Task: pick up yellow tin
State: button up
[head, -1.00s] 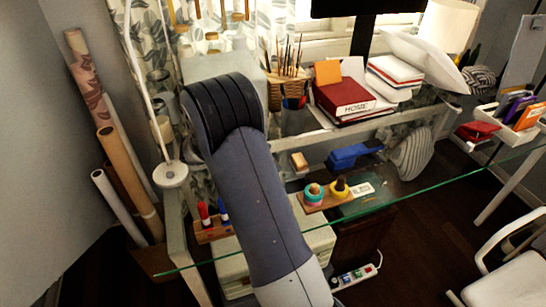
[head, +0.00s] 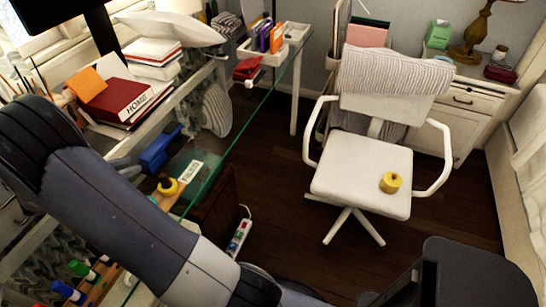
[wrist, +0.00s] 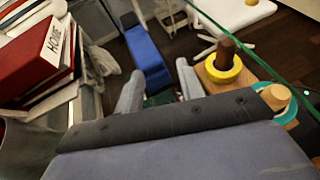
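The yellow tin (head: 390,183) is a short round can standing on the white seat of the swivel chair (head: 345,176), toward the right of the seat. In the wrist view a small yellow patch (wrist: 251,2) at the top edge, on the white seat, appears to be the same tin. My gripper (wrist: 160,88) shows in the wrist view with its two grey fingers apart and nothing between them. It is over the glass desk area, well away from the tin. I cannot make out the gripper in the head view.
The glass desk edge (head: 237,137) runs between my arm and the chair. Near my gripper are a red book (wrist: 33,62), a blue object (wrist: 147,52) and a ring toy with a yellow ring (wrist: 224,68). A white cabinet (head: 455,115) stands behind the chair.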

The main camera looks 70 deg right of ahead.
aim_at(390, 190)
jog(key=z, duration=3.45)
jog(key=k+j, duration=0.05)
